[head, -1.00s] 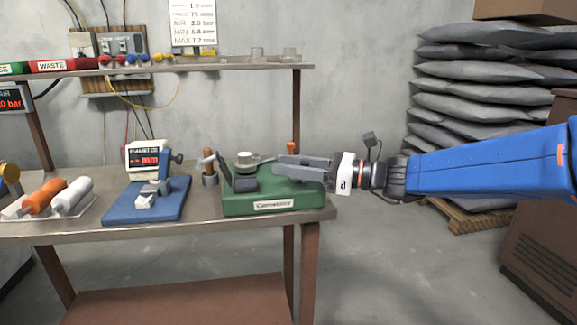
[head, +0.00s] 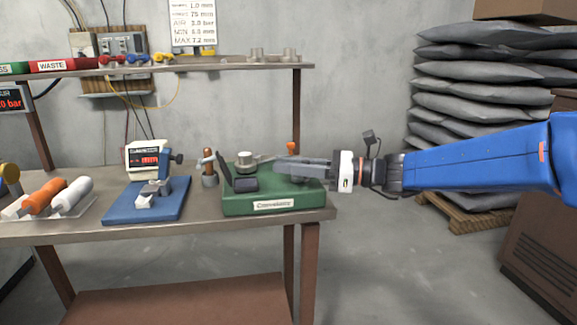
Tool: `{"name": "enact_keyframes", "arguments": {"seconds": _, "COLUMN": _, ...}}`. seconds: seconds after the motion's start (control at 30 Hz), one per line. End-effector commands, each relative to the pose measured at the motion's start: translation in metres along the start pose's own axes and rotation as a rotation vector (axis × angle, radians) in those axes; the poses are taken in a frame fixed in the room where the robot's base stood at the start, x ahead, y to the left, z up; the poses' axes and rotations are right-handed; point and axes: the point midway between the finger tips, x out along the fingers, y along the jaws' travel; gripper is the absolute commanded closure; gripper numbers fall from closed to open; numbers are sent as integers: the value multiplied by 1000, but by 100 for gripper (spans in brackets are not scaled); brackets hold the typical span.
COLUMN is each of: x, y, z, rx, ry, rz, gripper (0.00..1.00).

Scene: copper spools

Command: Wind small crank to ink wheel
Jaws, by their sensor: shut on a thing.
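A green device (head: 235,203) with a white front label stands near the right end of the workbench. On its top are a pale round hub (head: 245,158) and a dark upright plate (head: 222,168). An orange knob (head: 292,147), apparently the small crank's handle, rises just behind my fingers. My gripper (head: 281,166) reaches in from the right over the device, its fingers level and shut on the small crank. The grip point is partly hidden by the near finger. I cannot tell which part is the ink wheel.
A blue-based gauge (head: 146,205) with a red display stands to the left. A post with a brown handle (head: 208,165) is between it and the green device. Orange and white rollers (head: 45,196) lie further left. A shelf (head: 200,68) runs above the bench.

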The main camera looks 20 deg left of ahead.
Motion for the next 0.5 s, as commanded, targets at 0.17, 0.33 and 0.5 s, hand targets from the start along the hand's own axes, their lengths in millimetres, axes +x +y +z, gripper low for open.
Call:
{"name": "enact_keyframes", "arguments": {"seconds": 0.17, "x": -4, "y": -1, "z": -1, "rx": 1, "ry": 0, "rz": 125, "gripper": 100}}
{"name": "enact_keyframes", "arguments": {"seconds": 0.33, "x": -7, "y": 0, "z": -1, "rx": 1, "ry": 0, "rz": 274, "gripper": 100}}
{"name": "enact_keyframes", "arguments": {"seconds": 0.5, "x": -11, "y": 1, "z": -2, "rx": 2, "ry": 1, "rz": 419, "gripper": 100}}
